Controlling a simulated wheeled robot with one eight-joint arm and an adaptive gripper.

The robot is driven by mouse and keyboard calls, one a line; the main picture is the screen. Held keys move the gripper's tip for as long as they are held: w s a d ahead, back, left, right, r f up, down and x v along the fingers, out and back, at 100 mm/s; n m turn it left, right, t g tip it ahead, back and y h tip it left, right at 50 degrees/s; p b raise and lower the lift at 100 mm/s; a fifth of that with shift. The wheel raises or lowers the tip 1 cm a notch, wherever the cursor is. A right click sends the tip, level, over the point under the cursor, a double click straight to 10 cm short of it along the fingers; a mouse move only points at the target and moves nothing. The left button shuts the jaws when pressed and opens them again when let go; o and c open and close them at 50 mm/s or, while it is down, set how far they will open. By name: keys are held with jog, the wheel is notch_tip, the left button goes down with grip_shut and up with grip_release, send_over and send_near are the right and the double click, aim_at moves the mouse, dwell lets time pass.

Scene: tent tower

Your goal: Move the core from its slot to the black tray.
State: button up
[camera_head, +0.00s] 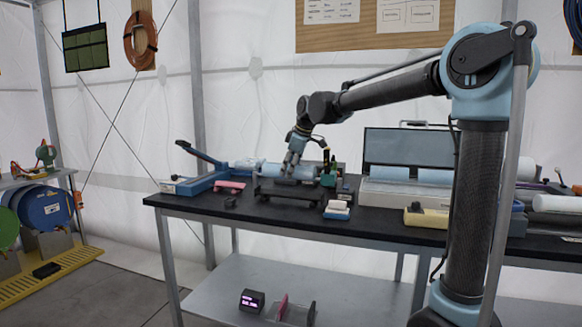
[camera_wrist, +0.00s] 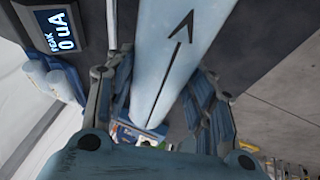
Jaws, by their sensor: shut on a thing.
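The core is a pale blue cylinder (camera_head: 272,170) lying lengthwise at a dark stand (camera_head: 283,191) on the black-topped bench. In the wrist view the core (camera_wrist: 176,50) runs between my fingers and carries a black arrow. My gripper (camera_head: 293,163) comes down from above and is shut on the core; its fingers (camera_wrist: 163,85) sit on either side. I cannot tell whether the core rests on the stand or is just above it. An open case (camera_head: 405,187) with more pale blue cylinders stands to the right. I cannot tell for sure which thing is the black tray.
A blue lever tool (camera_head: 195,184) lies left of the stand. A small blue and white block (camera_head: 337,210) and a yellow block (camera_head: 426,217) sit near the bench's front edge. A green and black device (camera_head: 328,175) stands close right of my gripper. A display (camera_wrist: 57,32) shows in the wrist view.

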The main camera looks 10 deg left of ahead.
jog(key=shift+f, duration=3.15)
jog(key=o, duration=1.6)
jog(key=shift+c, duration=0.2)
jog(key=shift+f, duration=0.1)
jog(key=v, duration=1.2)
